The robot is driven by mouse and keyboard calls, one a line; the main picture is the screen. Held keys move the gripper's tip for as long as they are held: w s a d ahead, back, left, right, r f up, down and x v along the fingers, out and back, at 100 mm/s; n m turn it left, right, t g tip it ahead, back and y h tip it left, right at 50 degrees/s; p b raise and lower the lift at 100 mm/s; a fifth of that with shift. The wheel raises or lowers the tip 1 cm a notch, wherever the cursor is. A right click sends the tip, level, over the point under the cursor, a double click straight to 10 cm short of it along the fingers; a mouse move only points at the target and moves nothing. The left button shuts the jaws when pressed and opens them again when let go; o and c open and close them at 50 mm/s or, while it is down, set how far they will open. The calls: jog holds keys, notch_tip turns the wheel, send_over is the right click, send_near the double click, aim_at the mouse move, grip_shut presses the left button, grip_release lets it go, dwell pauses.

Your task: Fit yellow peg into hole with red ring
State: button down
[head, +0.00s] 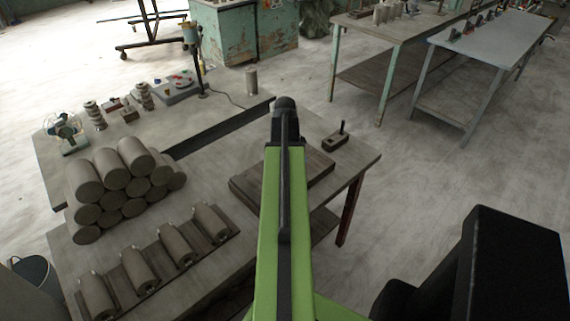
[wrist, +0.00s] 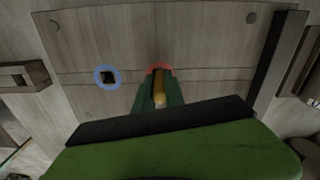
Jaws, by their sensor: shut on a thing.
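In the wrist view my gripper (wrist: 159,92) is shut on the yellow peg (wrist: 160,98), which shows between the two dark green fingers. The red ring (wrist: 158,68) lies on a wooden board (wrist: 205,45), right at the fingertips. Only part of the ring shows, and its hole is hidden behind the peg and fingers. I cannot tell whether the peg's far end is inside the hole or above it. In the head view my arm covers the peg and rings, and the board (head: 318,166) shows partly beside it.
A small wooden block with a slot (wrist: 22,76) lies further left. In the head view, stacked clay cylinders (head: 113,177) and a row of cylinders on a rack (head: 175,243) stand left of my arm.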

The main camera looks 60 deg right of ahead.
jog(key=c, duration=1.3)
grip_release()
jog(key=shift+f, duration=0.1)
notch_tip(320, 180, up, 18)
jog(key=p, duration=1.7)
jog(key=shift+f, duration=0.25)
jog(key=shift+w, duration=0.1)
